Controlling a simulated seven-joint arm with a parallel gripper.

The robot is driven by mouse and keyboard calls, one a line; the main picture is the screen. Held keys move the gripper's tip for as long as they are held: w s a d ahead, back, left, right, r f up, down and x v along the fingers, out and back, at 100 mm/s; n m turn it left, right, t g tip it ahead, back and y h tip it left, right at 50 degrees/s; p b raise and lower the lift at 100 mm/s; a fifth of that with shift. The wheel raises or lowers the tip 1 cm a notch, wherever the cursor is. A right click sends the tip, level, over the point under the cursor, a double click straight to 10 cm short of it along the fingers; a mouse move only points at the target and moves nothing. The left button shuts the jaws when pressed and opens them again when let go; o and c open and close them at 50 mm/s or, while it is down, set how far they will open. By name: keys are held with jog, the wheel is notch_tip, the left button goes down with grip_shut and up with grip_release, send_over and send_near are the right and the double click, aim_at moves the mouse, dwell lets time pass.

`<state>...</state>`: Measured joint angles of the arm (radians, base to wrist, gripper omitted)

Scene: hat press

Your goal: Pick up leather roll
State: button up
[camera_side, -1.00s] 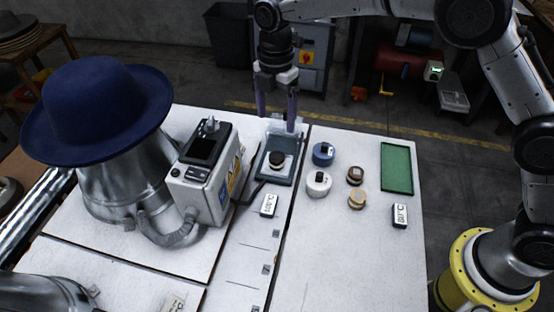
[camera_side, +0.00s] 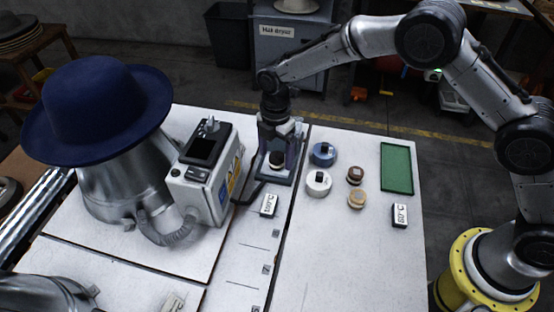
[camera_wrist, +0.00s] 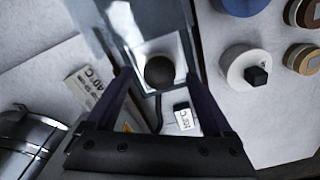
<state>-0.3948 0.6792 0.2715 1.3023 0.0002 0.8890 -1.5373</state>
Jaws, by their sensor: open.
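My gripper (camera_side: 277,163) is open, pointing down over the grey holder (camera_side: 268,178) between the control box and the rolls. In the wrist view my gripper (camera_wrist: 158,78) has one finger on each side of a dark round knob (camera_wrist: 160,72) on a pale base; contact is unclear. The knob also shows in the side view (camera_side: 277,159). No roll is labelled leather. A small brown roll (camera_side: 355,174) and a tan roll (camera_side: 357,200) stand on the white table to the right, apart from my gripper; both show at the wrist view's right edge.
A blue roll (camera_side: 323,154) and a white roll (camera_side: 318,183) with dark blocks on top stand right of the holder. A green tray (camera_side: 397,190) and temperature blocks (camera_side: 269,204) lie nearby. The control box (camera_side: 205,178) and blue hat (camera_side: 98,112) stand left. The front right table is clear.

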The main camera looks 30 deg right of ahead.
aim_at(275, 157)
jog(key=shift+f, duration=0.1)
jog(key=shift+c, duration=0.2)
grip_shut()
jog(key=shift+r, duration=0.5)
notch_tip(275, 157, up, 2)
jog(key=shift+r, duration=0.15)
jog(key=s+d+r, duration=0.5)
jog(key=s+r, duration=0.4)
jog(key=s, duration=0.4)
jog(key=shift+d+r, duration=0.2)
jog(key=shift+r, duration=0.15)
